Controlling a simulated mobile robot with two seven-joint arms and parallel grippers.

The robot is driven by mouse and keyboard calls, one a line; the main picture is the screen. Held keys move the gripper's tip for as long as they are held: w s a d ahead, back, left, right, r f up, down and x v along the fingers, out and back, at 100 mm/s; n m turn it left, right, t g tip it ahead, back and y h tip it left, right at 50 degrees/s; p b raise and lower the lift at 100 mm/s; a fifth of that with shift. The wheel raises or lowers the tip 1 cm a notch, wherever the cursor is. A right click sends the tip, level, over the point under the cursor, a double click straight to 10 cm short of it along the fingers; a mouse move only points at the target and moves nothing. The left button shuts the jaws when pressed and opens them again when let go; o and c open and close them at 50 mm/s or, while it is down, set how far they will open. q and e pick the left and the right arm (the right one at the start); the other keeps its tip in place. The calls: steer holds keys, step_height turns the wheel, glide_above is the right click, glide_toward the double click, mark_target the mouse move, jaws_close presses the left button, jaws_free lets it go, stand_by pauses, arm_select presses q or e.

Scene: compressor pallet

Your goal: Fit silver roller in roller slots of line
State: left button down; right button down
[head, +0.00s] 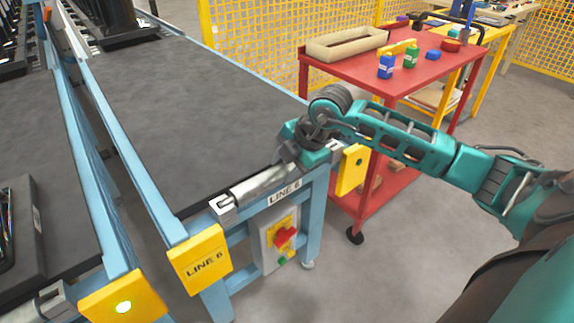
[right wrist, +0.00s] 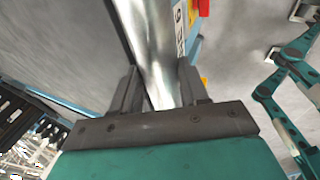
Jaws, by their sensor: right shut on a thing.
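The silver roller (head: 262,184) lies across the near end of the LINE 6 conveyor (head: 185,95). Its left end is at the left slot bracket (head: 222,208); I cannot tell whether it is fully seated. The right slot bracket (head: 336,150) is partly hidden by my right gripper (head: 291,152), as is the roller's right part. In the right wrist view the right gripper (right wrist: 158,84) is shut on the silver roller (right wrist: 152,40), with a finger on each side. My left gripper is not in view.
Yellow LINE 6 plates (head: 200,258) and a red-knobbed switch box (head: 280,240) are at the conveyor's end. A red cart (head: 440,70) with a beige tray (head: 346,43) and bottles stands behind my right arm. Another conveyor (head: 30,120) runs at left. Floor in front is clear.

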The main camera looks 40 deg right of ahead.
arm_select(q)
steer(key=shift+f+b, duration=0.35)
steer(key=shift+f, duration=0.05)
arm_select(e)
steer(key=shift+f, duration=0.45)
steer(key=shift+c, duration=2.4)
jaws_free()
steer(key=shift+s+f, duration=0.1)
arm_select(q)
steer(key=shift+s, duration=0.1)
arm_select(e)
steer(key=shift+s+d+r, duration=0.1)
steer(key=shift+d+r, duration=0.05)
steer(key=shift+r, duration=0.4)
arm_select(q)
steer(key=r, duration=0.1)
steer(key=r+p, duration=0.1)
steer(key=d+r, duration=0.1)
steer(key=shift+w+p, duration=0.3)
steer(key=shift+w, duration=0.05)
arm_select(e)
steer(key=v, duration=1.2)
steer(key=shift+s+f, duration=0.1)
